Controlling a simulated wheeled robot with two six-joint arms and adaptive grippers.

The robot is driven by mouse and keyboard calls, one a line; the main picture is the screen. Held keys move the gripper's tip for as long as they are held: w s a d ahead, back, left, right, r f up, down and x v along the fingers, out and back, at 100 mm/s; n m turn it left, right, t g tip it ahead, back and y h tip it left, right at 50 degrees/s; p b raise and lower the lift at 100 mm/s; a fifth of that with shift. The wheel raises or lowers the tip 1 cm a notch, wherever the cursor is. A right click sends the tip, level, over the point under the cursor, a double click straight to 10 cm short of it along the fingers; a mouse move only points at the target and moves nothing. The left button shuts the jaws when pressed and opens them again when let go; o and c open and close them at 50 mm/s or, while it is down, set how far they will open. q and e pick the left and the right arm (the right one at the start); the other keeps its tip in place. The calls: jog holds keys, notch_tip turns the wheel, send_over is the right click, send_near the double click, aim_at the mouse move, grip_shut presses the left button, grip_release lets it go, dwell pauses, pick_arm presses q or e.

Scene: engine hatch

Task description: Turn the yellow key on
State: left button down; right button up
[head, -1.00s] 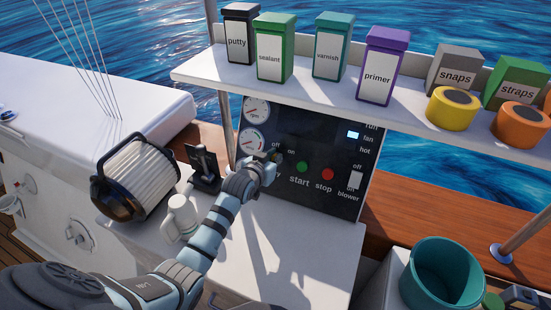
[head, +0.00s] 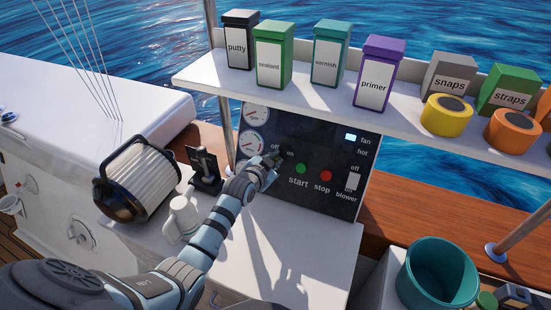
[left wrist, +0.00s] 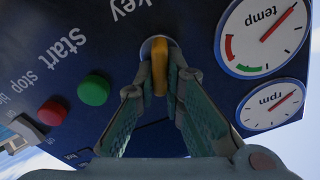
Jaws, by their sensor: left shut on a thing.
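The yellow key (left wrist: 174,70) sits in its round lock on the dark control panel, beside the "key" lettering, and shows in the left wrist view. My left gripper (left wrist: 166,82) is shut on it, with one finger on each side of its head. In the head view my left gripper (head: 276,158) is at the panel (head: 330,195), near the "off" and "on" marks, and it hides the key there. I cannot tell from these frames whether the key points to off or on. My right gripper is not in view.
The green start button (head: 301,168) and red stop button (head: 326,176) are close right of my gripper. A shelf (head: 300,88) with labelled boxes overhangs the panel.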

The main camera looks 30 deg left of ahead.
pick_arm(q)
jog(key=m, duration=0.2)
jog(key=shift+d+m, duration=0.1)
jog(key=shift+m, duration=0.3)
jog(key=shift+d+f+m, duration=0.1)
jog(key=shift+m, duration=1.6)
jog(key=c, duration=1.7)
grip_release()
jog(key=shift+f, duration=0.1)
jog(key=v, duration=1.2)
jog(key=shift+w, duration=0.1)
